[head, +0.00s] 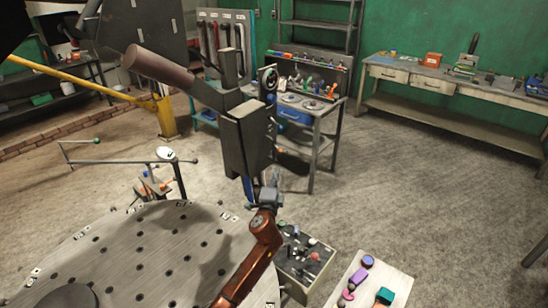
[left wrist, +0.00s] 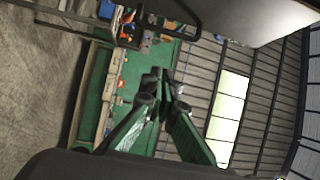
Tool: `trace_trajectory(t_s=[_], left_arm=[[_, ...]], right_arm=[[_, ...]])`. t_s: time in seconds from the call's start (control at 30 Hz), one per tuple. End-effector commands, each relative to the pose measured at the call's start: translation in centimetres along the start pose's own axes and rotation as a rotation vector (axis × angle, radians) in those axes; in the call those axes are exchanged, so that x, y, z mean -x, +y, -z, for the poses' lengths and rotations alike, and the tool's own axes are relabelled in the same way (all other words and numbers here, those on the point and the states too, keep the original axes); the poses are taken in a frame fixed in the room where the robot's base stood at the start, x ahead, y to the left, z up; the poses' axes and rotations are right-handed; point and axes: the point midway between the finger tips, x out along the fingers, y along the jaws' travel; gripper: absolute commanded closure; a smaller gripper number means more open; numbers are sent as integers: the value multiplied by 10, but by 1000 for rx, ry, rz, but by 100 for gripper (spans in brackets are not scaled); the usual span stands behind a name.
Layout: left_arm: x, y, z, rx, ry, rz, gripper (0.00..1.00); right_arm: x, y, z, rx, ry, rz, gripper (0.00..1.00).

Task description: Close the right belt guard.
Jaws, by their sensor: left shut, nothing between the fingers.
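A dark grey machine head (head: 245,140) stands in the middle of the head view, with a brown cylinder (head: 160,68) reaching up and left from it. A dark grey panel (head: 143,26) with small pale marks hangs at the top. I cannot tell for sure which part is the right belt guard. My left gripper (head: 274,180) is just below the machine head, and I cannot tell whether it touches. In the left wrist view its fingers (left wrist: 160,82) are together and empty. A pale grey panel (left wrist: 245,15) is beyond them at the top right. My right gripper is out of view.
A round perforated table (head: 150,250) fills the lower left. A tool cart (head: 310,110) stands behind the machine head, and a workbench (head: 450,85) runs along the green wall. A small box of tools (head: 305,260) and a pale tray (head: 395,278) are at the front.

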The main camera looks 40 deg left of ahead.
Motion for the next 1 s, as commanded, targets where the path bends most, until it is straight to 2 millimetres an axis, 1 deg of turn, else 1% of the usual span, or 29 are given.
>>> trace_trajectory(t_s=[0.03,0.1,0.3,0.4,0.5,0.6,0.77,1.0], left_arm=[[-10,0,0,0,0,1,100],[-25,0,0,1,-1,1,100],[-67,0,0,2,-2,1,100],[-85,1,-2,1,-2,0,100],[-94,0,-15,1,-3,1,100],[-102,0,-22,2,-2,0,100],[-108,-1,-28,3,-1,1,100],[-108,-1,-29,4,-1,1,100]], right_arm=[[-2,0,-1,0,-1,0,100],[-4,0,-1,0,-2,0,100],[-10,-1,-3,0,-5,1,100],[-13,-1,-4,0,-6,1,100],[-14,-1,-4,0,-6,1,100],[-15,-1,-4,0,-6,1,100],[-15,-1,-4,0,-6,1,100],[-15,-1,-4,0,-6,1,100]])
